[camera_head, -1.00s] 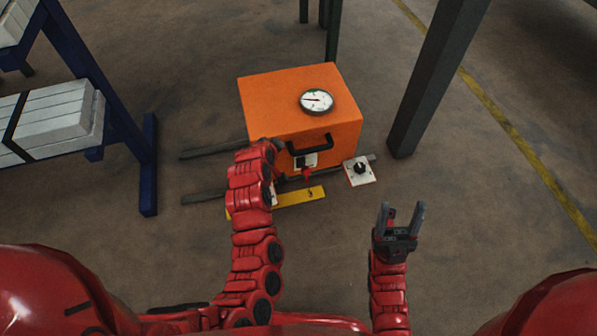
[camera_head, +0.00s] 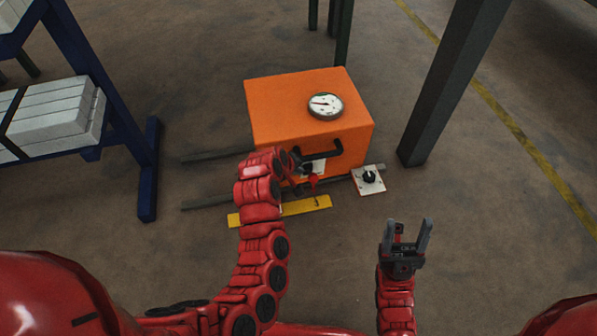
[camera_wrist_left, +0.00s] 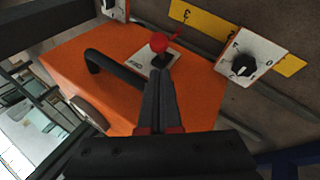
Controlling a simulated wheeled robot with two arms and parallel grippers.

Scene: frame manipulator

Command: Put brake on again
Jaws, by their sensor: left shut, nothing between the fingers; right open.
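An orange box (camera_head: 290,105) stands on the floor with a black handle (camera_head: 325,153) on its front. Below the handle is a white plate (camera_head: 318,166) with a red knob (camera_head: 313,181). In the left wrist view the red knob (camera_wrist_left: 160,42) stands on its white plate (camera_wrist_left: 152,66), just beyond my left fingertips. My left gripper (camera_wrist_left: 160,75) is shut and empty, and I cannot tell whether it touches the plate. In the head view my left gripper (camera_head: 296,160) is partly hidden by its arm, near the handle. My right gripper (camera_head: 407,232) is open and empty, away from the box.
A white plate with a black knob (camera_head: 369,178) sits right of the box; a numbered dial (camera_wrist_left: 245,65) shows in the wrist view. A yellow strip (camera_head: 305,205) lies in front. A blue rack (camera_head: 150,170) stands left, a dark post (camera_head: 440,90) right.

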